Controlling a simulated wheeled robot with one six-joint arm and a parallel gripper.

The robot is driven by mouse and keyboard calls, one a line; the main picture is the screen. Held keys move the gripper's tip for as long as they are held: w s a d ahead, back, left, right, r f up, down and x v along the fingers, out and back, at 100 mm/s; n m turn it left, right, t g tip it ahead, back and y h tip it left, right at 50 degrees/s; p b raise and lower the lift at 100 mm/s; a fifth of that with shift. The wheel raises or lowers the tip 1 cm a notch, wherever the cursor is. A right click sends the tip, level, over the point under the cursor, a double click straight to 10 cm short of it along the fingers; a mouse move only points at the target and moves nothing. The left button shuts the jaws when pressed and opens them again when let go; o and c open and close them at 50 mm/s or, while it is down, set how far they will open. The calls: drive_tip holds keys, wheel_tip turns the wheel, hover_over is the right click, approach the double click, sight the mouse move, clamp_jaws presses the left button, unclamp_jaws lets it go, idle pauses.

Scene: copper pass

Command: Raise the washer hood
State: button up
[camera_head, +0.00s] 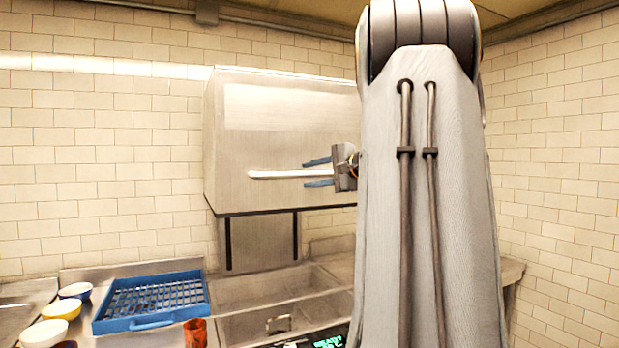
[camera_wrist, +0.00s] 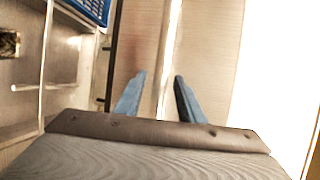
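The washer hood (camera_head: 265,130) is a large steel box on the back wall. Its lower edge stands well above the sink-like washer bed (camera_head: 275,288), with a back panel showing between them. A pale horizontal handle bar (camera_head: 275,174) runs across its front; it also shows in the wrist view (camera_wrist: 172,45). My gripper (camera_head: 318,172) is at the bar, one blue finger above it and one below. In the wrist view the fingers (camera_wrist: 160,78) are apart with the bar's line between them, and gaps show. I cannot tell whether they touch it. My arm hides the hood's right side.
A blue dish rack (camera_head: 150,302) sits on the counter left of the bed. Several bowls, such as a yellow one (camera_head: 44,333), stand further left. An amber cup (camera_head: 195,333) and a dark panel with green text (camera_head: 328,342) are in front.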

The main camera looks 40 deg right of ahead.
drive_tip(key=s+r+b, duration=0.1)
drive_tip(key=s+b, duration=0.1)
drive_tip(key=s, duration=0.4)
drive_tip(key=shift+s+d+r, duration=0.15)
drive_tip(key=shift+s+d, duration=0.1)
drive_tip(key=shift+s, duration=0.05)
